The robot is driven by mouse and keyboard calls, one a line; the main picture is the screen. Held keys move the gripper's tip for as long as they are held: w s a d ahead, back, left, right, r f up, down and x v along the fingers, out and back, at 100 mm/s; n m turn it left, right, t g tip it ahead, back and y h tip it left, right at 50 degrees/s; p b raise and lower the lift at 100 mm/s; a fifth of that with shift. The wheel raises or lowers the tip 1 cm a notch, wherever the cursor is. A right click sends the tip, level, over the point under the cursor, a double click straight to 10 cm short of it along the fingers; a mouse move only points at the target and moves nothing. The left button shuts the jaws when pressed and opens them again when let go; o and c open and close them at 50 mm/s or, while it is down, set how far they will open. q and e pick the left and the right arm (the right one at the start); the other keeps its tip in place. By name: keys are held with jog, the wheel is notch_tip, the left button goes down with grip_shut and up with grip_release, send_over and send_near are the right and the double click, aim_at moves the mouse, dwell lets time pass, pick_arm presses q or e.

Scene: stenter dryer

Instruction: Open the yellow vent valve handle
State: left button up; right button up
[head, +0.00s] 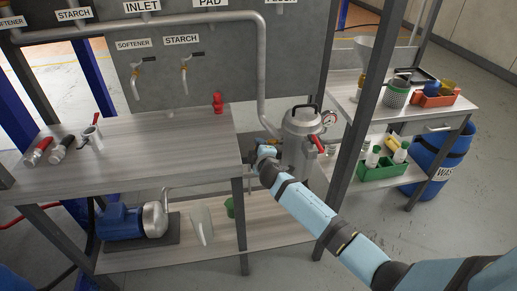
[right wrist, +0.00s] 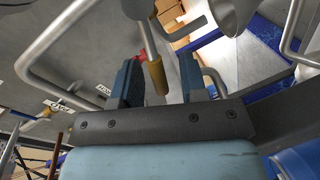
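The yellow vent valve handle (right wrist: 157,77) shows in the right wrist view as a yellow sleeve on the end of a grey lever. It lies between the two blue fingers of my right gripper (right wrist: 167,82), closer to the left finger. The fingers are apart, with a clear gap on the right side of the handle; I cannot tell whether the left finger touches it. In the head view my right gripper (head: 258,148) is beside the steel vessel (head: 300,138), at the right end of the workbench; the handle is not clearly visible there. My left gripper is not in view.
The vessel has a pressure gauge (head: 329,118) and a red lever (head: 318,143). A thick grey pipe (head: 262,80) drops close behind my gripper. A dark upright post (head: 362,110) stands near my forearm. The workbench (head: 165,150) has bare room in its middle.

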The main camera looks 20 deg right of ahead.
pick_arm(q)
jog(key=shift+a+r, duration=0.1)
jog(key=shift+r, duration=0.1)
pick_arm(e)
jog(key=v, duration=1.3)
jog(key=shift+s, duration=0.4)
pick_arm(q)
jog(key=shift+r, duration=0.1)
pick_arm(e)
jog(key=shift+r, duration=0.1)
jog(key=s+a+f+m+g+y, duration=0.25)
jog(key=s+f, duration=0.25)
jog(key=s, duration=0.4)
jog(key=s+a+f+m+g+y, duration=0.1)
jog(key=s+a+f+m+y, duration=0.2)
jog(key=s, duration=0.6)
jog(key=s+a+f+m+g+y, duration=0.1)
jog(key=s+a+f+m+g, duration=0.2)
jog(key=s+f, duration=0.45)
pick_arm(q)
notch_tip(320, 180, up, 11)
jog(key=p, duration=1.3)
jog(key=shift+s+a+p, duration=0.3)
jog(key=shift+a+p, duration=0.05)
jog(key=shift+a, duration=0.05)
pick_arm(e)
notch_tip(320, 180, up, 13)
jog(key=s+t, duration=0.2)
jog(key=shift+r+m, duration=0.2)
jog(key=shift+m, duration=0.25)
